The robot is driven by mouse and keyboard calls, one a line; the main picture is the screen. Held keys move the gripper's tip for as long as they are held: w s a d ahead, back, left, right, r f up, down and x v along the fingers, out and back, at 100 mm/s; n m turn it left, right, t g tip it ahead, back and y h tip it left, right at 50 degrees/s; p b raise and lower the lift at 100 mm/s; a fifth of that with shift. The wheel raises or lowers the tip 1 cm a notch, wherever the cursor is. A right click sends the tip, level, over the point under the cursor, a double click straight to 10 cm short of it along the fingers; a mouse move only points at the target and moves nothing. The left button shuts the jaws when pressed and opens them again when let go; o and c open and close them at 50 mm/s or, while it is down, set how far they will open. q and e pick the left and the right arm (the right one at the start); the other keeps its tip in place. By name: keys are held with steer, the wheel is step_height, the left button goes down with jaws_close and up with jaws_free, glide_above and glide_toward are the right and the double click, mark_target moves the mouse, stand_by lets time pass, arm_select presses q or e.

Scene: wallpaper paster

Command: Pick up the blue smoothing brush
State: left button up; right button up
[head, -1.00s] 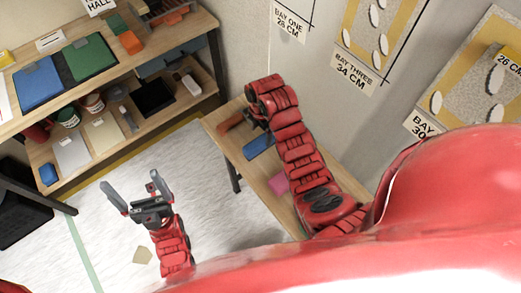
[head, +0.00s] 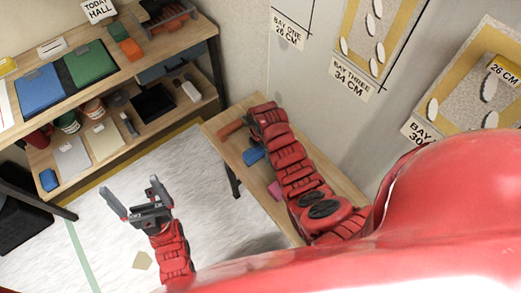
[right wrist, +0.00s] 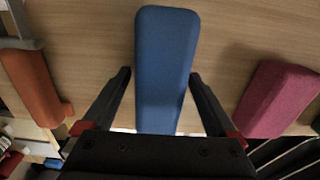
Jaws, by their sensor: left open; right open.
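The blue smoothing brush (head: 253,156), a plain blue block, lies on the small wooden table in the head view. In the right wrist view the blue brush (right wrist: 166,50) runs lengthwise between the two fingers. My right gripper (right wrist: 160,76) is open with one finger on each side of the brush, and gaps show on both sides. In the head view my right gripper is mostly hidden by its own arm, close to the brush. My left gripper (head: 131,186) is open and empty above the floor, well left of the table.
An orange block (head: 230,129) lies on the small table (head: 218,122) left of the blue brush; a pink block (head: 275,190) lies to its right. The wall with sample panels (head: 375,45) borders the table. A shelf unit (head: 190,42) with folders and pots stands at left.

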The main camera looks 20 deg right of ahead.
jaws_close()
stand_by(0.4)
steer(key=shift+r, duration=0.15)
steer(key=shift+w+r, duration=0.15)
steer(key=shift+r, duration=0.1)
step_height(320, 180, up, 6)
steer(key=shift+r+b, duration=0.2)
steer(key=shift+b, duration=0.55)
steer(key=shift+r+p, duration=0.5)
steer(key=shift+r, duration=0.95)
